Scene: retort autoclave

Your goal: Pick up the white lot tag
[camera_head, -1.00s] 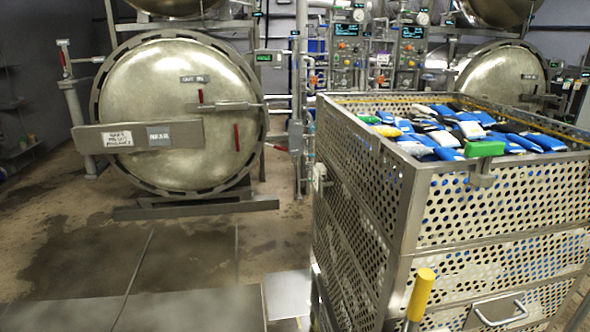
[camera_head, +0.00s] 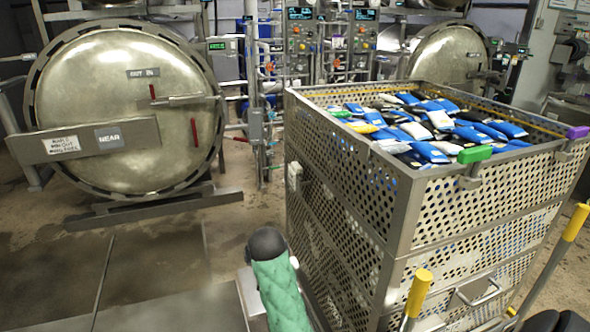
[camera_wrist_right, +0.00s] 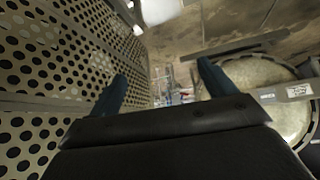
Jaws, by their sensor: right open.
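A small white tag-like piece (camera_head: 295,174) hangs on the left side of the perforated metal basket (camera_head: 400,215), near its far corner and below the rim. I take it for the lot tag; its print is too small to read. My right gripper (camera_wrist_right: 162,86) shows in the right wrist view, its two dark blue fingers apart with nothing between them. The basket's perforated wall (camera_wrist_right: 50,75) is close on the left of that view. A small white patch (camera_wrist_right: 137,29) shows beyond the left finger; I cannot tell whether it is the tag. My left gripper is not in view.
The basket holds many blue, white and dark pouches (camera_head: 420,130). A green clip (camera_head: 475,154) and a purple clip (camera_head: 578,132) sit on its rim. Yellow-topped handles (camera_head: 419,292) stand in front. The round NEAR door (camera_head: 125,110) is left, with open floor before it.

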